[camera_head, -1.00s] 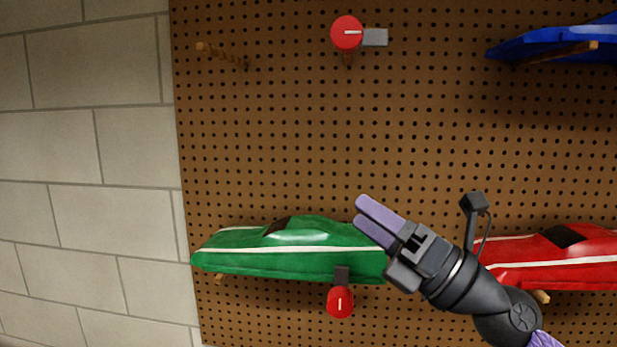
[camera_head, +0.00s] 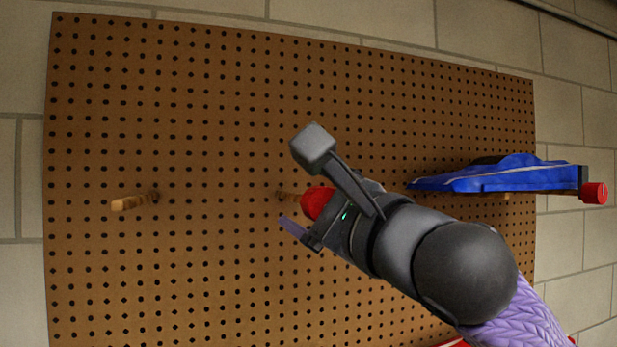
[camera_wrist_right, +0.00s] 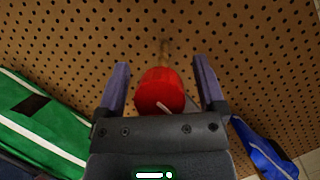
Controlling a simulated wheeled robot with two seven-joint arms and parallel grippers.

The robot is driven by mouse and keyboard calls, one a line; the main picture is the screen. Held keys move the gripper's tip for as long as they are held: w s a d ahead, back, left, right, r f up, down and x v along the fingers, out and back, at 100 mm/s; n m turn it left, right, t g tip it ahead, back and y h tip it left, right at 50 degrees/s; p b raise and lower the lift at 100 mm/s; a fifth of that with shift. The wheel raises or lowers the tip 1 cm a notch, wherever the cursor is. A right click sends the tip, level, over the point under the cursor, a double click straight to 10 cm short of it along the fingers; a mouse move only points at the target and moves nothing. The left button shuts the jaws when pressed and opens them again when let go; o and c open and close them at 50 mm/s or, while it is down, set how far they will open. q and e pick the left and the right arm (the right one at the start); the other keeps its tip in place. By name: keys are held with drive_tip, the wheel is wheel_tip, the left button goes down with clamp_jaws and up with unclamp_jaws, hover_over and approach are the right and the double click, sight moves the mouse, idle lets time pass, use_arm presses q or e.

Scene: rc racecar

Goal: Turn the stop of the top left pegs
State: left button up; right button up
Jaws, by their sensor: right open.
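The top left pegs are two wooden pegs on the pegboard. The left peg (camera_head: 135,201) is bare, and the right peg (camera_head: 289,196) is partly behind my gripper. The red round stop (camera_head: 317,202) sits by the right peg, partly hidden by my right gripper (camera_head: 300,215) in the head view. In the right wrist view the stop (camera_wrist_right: 160,90), with a pale line on its face, lies between the two purple fingers of my right gripper (camera_wrist_right: 162,82). The fingers stand apart with visible gaps on both sides of the stop. My left gripper is not in view.
A blue car (camera_head: 495,177) rests to the right on the board, with another red stop (camera_head: 594,193) at its end. A green car (camera_wrist_right: 40,120) shows at the left of the wrist view. The upper pegboard (camera_head: 200,90) is bare.

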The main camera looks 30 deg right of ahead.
drive_tip(key=shift+w, duration=0.2)
clamp_jaws()
idle(0.3)
drive_tip(key=shift+n, duration=0.5)
drive_tip(key=n+g+y+p, duration=0.1)
drive_tip(key=n+g+p, duration=0.1)
drive_tip(key=n, duration=0.2)
drive_tip(key=n+g+p, duration=0.1)
drive_tip(key=n+p, duration=0.1)
drive_tip(key=n, duration=0.1)
drive_tip(key=shift+f+n, duration=0.1)
drive_tip(key=shift+n, duration=0.2)
drive_tip(key=n+p, duration=0.1)
drive_tip(key=n+g+p, duration=0.1)
drive_tip(key=n, duration=0.1)
drive_tip(key=n+g+h+p, duration=0.1)
drive_tip(key=shift+f+n, duration=0.25)
drive_tip(key=shift+n, duration=0.05)
drive_tip(key=shift+d+f+n+g+h+p, duration=0.15)
drive_tip(key=shift+n+g+h+p, duration=0.55)
drive_tip(key=shift+n+p, duration=0.7)
drive_tip(key=shift+f, duration=0.15)
